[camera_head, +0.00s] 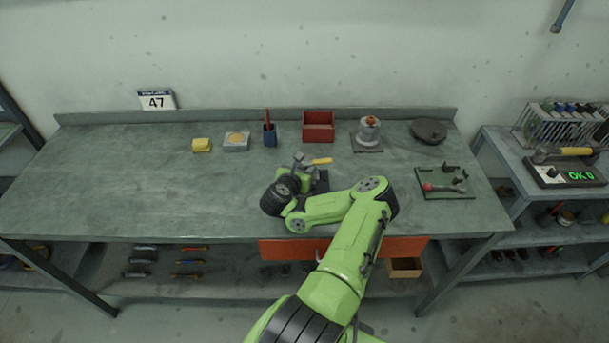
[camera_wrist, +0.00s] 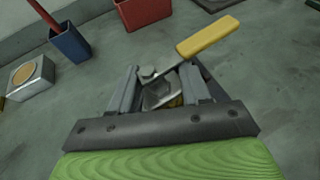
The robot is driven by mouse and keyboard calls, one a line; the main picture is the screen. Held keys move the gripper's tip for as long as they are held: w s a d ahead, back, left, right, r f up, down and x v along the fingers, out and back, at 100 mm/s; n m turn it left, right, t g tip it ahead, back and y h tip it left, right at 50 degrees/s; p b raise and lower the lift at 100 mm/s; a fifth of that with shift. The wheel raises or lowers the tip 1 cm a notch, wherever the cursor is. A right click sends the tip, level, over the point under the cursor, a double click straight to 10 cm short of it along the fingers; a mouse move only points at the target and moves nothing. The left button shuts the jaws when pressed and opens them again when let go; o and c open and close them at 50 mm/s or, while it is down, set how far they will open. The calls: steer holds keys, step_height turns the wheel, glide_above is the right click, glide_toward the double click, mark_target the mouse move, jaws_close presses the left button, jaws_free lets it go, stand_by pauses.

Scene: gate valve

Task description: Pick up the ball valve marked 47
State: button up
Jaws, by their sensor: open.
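The ball valve shows a yellow lever handle (camera_head: 321,161) and, in the wrist view, a metal body with a bolt head and the handle (camera_wrist: 208,36) pointing up and right. My gripper (camera_head: 302,163) is low over the middle of the bench, at the valve. In the wrist view my gripper (camera_wrist: 165,85) is open, with one finger on each side of the valve's body. I cannot tell whether the fingers touch it. The lower body is hidden by my gripper. A card reading 47 (camera_head: 157,100) stands at the back left of the bench; no number shows on the valve.
Along the bench's back stand a yellow block (camera_head: 201,145), a grey box with a tan disc (camera_head: 237,141), a blue cup (camera_head: 270,137), a red bin (camera_head: 318,127), a flanged part (camera_head: 368,133) and a dark cap (camera_head: 429,131). A red-handled part on a plate (camera_head: 445,188) lies right. The bench's left is clear.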

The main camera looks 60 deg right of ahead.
steer(key=shift+d+f, duration=0.1)
steer(key=shift+d, duration=0.25)
steer(key=c, duration=0.5)
steer(key=shift+a, duration=0.15)
jaws_close()
